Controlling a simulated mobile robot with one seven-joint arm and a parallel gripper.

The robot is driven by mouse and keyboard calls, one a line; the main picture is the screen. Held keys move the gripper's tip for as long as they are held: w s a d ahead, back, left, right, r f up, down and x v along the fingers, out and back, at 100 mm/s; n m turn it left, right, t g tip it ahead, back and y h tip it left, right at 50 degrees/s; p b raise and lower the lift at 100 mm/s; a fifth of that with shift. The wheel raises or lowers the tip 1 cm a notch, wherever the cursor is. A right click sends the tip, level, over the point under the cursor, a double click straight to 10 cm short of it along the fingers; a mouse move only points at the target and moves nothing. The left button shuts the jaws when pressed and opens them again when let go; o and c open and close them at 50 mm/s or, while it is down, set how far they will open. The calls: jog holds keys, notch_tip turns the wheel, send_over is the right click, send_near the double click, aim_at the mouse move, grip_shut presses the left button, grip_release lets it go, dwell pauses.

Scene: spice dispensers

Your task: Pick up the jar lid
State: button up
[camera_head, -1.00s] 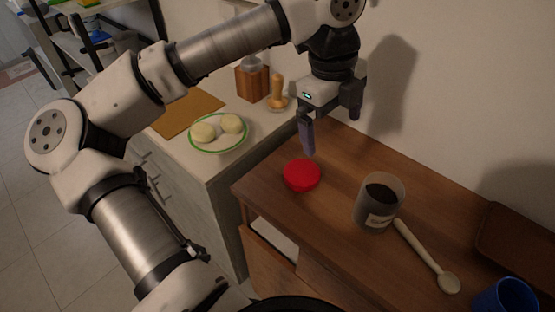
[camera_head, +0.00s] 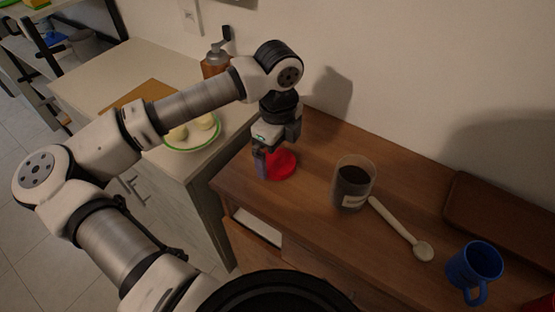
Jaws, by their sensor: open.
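The red jar lid (camera_head: 284,164) lies flat near the left end of the brown wooden cabinet top. My gripper (camera_head: 272,165) is lowered over the lid, with its fingers pointing down and apart. One finger shows at the lid's left side and hides part of it. The far finger is partly hidden, and I cannot tell whether either finger touches the lid. The open glass jar (camera_head: 353,183) with dark contents and a label stands upright to the right of the lid.
A wooden spoon (camera_head: 402,229) lies right of the jar. A blue mug (camera_head: 474,269) and a brown tray (camera_head: 492,215) are farther right. A plate with pale round food (camera_head: 192,146) sits on the counter at left. The wall is close behind.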

aim_at(278, 165)
jog(key=shift+f, duration=1.35)
jog(key=c, duration=1.1)
jog(key=shift+o, duration=0.2)
